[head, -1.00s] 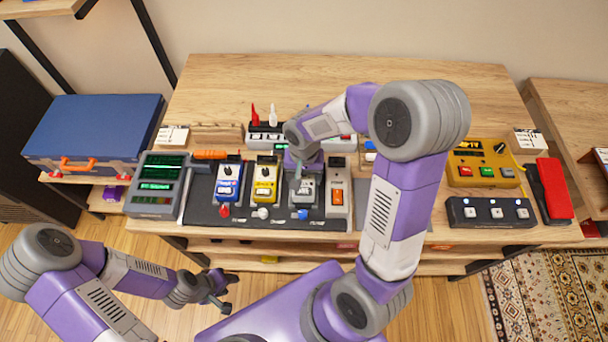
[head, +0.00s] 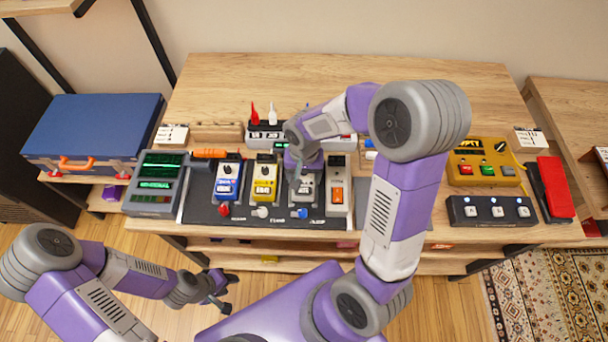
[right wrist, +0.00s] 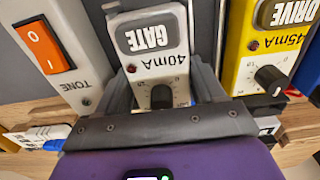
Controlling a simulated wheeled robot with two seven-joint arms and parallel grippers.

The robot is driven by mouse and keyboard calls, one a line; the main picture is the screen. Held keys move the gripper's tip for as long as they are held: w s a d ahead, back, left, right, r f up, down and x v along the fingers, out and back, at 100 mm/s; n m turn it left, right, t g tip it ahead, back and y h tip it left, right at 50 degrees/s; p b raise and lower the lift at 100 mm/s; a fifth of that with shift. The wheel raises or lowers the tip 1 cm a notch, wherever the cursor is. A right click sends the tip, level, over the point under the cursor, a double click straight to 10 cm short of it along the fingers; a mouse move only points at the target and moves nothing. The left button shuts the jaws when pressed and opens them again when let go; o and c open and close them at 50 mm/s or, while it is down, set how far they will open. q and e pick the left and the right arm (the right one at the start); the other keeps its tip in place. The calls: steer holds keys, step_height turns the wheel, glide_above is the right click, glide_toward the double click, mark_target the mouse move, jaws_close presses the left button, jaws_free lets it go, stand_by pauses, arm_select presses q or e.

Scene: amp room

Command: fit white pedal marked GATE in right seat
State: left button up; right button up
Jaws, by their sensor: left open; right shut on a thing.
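The white pedal marked GATE (right wrist: 152,45) is between the fingers of my right gripper (right wrist: 162,84) in the right wrist view. In the head view this pedal (head: 305,190) stands over the right position of the dark pedal board (head: 196,208), behind the blue plug. My right gripper (head: 303,172) is shut on its far end from above; the wrist hides part of it. I cannot tell whether the pedal is fully down in the seat. My left gripper (head: 220,294) is open and empty, low in front of the table.
A yellow DRIVE pedal (head: 264,180) and a blue pedal (head: 227,181) stand to the left. A white TONE pedal (head: 338,195) with an orange switch stands close on the right.

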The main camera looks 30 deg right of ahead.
steer(key=shift+s+a+f, duration=0.1)
steer(key=shift+s+f, duration=0.1)
steer(key=shift+f, duration=0.1)
